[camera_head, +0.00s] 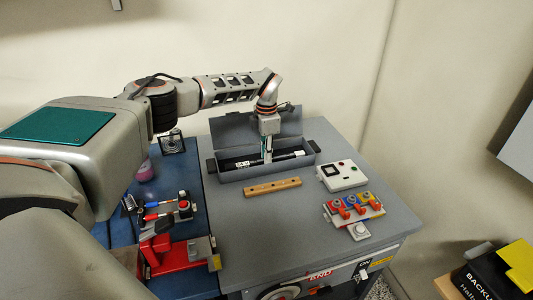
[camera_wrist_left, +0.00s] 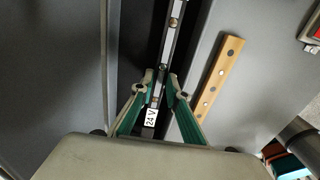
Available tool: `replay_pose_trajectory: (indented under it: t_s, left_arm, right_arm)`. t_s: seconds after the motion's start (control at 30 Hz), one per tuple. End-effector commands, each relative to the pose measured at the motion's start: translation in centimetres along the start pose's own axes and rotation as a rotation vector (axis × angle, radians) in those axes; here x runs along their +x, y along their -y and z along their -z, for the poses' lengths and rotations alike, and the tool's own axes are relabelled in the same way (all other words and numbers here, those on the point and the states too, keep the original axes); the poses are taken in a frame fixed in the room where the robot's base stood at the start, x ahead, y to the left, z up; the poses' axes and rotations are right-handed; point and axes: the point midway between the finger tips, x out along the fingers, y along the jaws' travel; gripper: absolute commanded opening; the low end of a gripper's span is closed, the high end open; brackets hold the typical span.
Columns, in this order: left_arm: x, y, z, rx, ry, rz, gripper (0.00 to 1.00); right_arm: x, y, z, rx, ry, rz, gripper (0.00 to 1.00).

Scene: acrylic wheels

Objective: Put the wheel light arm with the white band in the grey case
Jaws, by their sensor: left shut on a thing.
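The grey case (camera_head: 236,175) stands open on the grey bench top with its lid (camera_head: 235,130) raised at the back. The light arm (camera_head: 288,156), a long dark bar with a white band, lies lengthwise within the case's outline in the head view. In the left wrist view the light arm (camera_wrist_left: 170,45) shows as a pale strip with brass-coloured dots and a white "24 V" label. My left gripper (camera_head: 267,158) points down into the case, its green-lined fingers (camera_wrist_left: 160,88) shut on the light arm. I cannot tell whether the arm touches the case floor. My right gripper is not in view.
A wooden bar (camera_head: 272,187) with holes lies in front of the case. A white switch box (camera_head: 342,176) and a colourful clamp block (camera_head: 353,208) stand at right. A blue mat (camera_head: 188,248) with a red vise (camera_head: 180,256) and small tools is at left.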

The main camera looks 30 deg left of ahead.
Motion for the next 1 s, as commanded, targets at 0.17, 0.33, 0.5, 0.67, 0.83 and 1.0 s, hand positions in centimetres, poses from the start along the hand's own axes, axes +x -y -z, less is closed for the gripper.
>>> replay_pose_trajectory:
  t_s: [0.17, 0.33, 0.5, 0.67, 0.83, 1.0]
  left_arm:
    - [0.0, 0.0, 0.0, 0.000, 0.000, 0.000, 0.00]
    - [0.1, 0.0, 0.0, 0.000, 0.000, 0.000, 0.00]
    - [0.4, 0.0, 0.0, 0.000, 0.000, 0.000, 0.00]
    - [0.7, 0.0, 0.0, 0.000, 0.000, 0.000, 0.00]
    - [1.0, 0.0, 0.0, 0.000, 0.000, 0.000, 0.17]
    - [0.9, 0.1, 0.0, 0.001, 0.000, 0.001, 0.34]
  right_arm:
    - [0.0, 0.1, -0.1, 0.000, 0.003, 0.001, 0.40]
    - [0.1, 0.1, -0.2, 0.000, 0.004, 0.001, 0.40]
    - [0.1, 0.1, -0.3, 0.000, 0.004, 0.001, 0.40]
    - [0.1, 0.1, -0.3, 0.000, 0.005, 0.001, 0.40]
    - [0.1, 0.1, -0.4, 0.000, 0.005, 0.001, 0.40]
    - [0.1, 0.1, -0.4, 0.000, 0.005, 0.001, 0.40]
